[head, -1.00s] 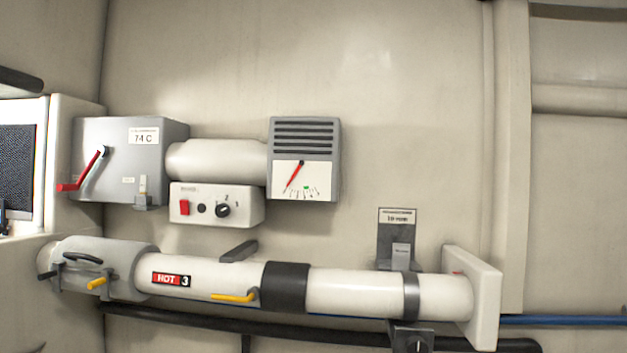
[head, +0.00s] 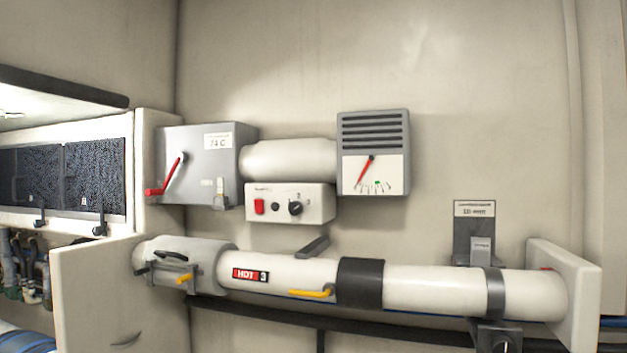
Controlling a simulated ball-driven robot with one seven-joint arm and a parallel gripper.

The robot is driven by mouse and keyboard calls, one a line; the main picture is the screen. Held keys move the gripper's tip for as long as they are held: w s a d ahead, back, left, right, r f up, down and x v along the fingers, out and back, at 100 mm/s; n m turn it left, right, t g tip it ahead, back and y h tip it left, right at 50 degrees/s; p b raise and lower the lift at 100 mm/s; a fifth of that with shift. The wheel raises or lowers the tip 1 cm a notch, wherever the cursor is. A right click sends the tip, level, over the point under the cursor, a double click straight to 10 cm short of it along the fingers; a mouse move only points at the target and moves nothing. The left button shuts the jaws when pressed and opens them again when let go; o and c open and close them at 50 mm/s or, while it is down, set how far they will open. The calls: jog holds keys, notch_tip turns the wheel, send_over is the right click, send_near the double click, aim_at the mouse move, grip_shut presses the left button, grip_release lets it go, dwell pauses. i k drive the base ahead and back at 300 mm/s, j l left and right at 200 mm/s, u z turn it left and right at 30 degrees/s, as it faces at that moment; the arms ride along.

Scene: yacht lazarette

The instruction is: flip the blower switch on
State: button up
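The blower panel is a small white box (head: 318,205) on the wall in the middle of the head view. My gripper is not in view.
The grey box (head: 190,140) has a red lever (head: 166,178) and a 74 C label. Below the panel runs a white pipe (head: 430,290) marked HOT 3 with yellow handles (head: 312,293). A white partition (head: 95,300) and mesh-fronted cabinet (head: 95,178) stand left.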

aim_at(259, 205)
jog(key=i+j, duration=0.25)
jog(key=i, duration=0.15)
jog(key=i+j+u, duration=0.1)
jog(key=i+j, duration=0.2)
jog(key=i, duration=0.15)
jog(key=i+j, duration=0.2)
jog(key=i, duration=0.2)
jog(key=i+j+u, duration=0.1)
jog(key=i+j, duration=0.15)
jog(key=i, duration=0.2)
